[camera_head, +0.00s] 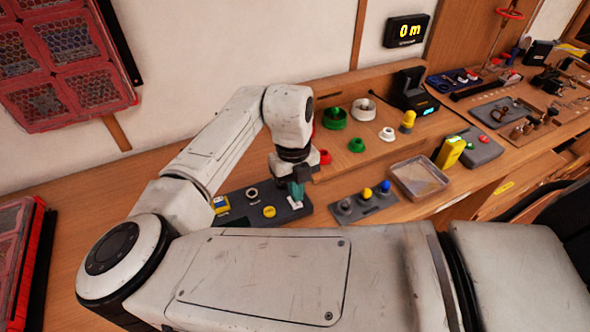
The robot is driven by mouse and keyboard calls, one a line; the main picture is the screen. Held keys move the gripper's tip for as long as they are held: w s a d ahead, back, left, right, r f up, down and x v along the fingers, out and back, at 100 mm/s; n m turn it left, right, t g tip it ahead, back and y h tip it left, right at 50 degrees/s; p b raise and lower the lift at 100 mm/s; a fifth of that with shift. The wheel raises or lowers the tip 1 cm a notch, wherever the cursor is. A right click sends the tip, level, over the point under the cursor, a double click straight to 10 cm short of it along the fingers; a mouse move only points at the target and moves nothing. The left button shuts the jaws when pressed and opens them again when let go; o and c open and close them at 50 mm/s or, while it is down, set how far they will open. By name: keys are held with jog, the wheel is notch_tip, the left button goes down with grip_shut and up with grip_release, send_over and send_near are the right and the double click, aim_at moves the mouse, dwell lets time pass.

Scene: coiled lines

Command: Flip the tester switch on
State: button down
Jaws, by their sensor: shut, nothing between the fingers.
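My gripper (297,197) points down over the right end of a dark grey box (238,209) on the bench. Its teal fingers are shut and empty. A small white part (295,204) lies right at the fingertips on this box; it looks like the tester's switch, but it is partly hidden and I cannot tell its position or whether the fingers touch it. The box also bears a yellow round button (269,211), a pale ring (252,193) and a yellow-and-blue block (221,204). My forearm hides the box's front edge.
A wall display (406,30) reads "0 m".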

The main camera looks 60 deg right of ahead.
jog(key=shift+a+f, duration=0.1)
jog(key=shift+f, duration=0.75)
